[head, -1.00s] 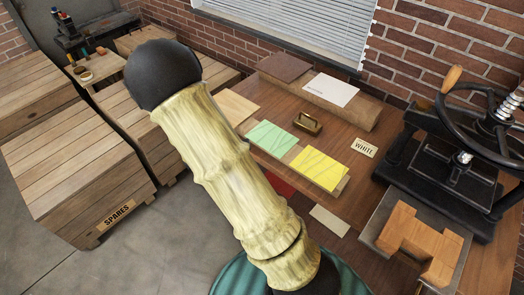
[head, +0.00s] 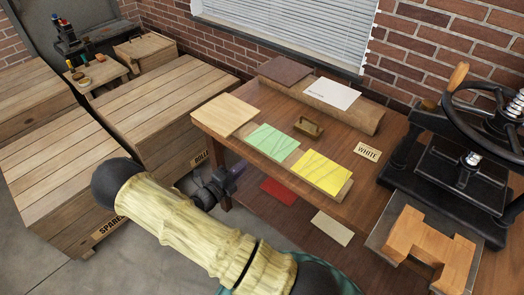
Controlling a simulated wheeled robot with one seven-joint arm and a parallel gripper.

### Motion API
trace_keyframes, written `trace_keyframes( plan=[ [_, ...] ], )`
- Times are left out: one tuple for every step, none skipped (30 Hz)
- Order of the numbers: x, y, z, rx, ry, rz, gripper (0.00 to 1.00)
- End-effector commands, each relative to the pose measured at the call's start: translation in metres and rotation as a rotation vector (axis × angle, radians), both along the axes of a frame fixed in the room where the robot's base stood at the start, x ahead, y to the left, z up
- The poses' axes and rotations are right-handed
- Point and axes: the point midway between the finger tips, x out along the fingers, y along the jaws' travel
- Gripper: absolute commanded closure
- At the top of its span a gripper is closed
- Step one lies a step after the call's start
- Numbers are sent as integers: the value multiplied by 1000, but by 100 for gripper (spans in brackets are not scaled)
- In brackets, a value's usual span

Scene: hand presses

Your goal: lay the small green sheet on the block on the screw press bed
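The small green sheet (head: 272,142) lies flat on a board on the wooden table, left of a yellow sheet (head: 322,172). My gripper (head: 232,177) is a small dark shape beyond the end of my arm, in front of the table's left part and apart from the green sheet. It is too small and dark to see whether its fingers are open.
A pale wood panel (head: 223,114), a brass-coloured holder (head: 308,128) and a WHITE label (head: 367,152) lie on the table. A white sheet (head: 332,93) rests on a raised ledge behind. A red piece (head: 279,192) and a cream piece (head: 332,228) lie lower down. Crates (head: 165,105) fill the left.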

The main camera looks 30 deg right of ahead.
Motion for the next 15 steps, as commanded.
trace_keyframes(
  plan=[
    [0, -1, 0, 0, -1, -1, 83],
    [0, -2, 0, 0, -1, -2, 83],
    [1, -4, -1, 0, -1, -2, 83],
    [1, -6, -1, 0, -1, -3, 83],
    [2, -7, -1, 1, -1, -3, 83],
    [3, -10, -1, 1, -1, -3, 83],
    [4, -13, -2, 2, -2, -3, 83],
    [5, -16, -2, 2, -2, -4, 83],
    [6, -20, -2, 2, -2, -4, 83],
    [7, -24, -2, 2, -2, -4, 83],
    [9, -27, -2, 2, -2, -5, 83],
    [11, -31, -2, 2, -2, -5, 83],
    [12, -35, -2, 3, -2, -4, 83],
    [13, -38, -2, 3, -3, -5, 83],
    [14, -43, -2, 3, -3, -5, 83]
  ],
)
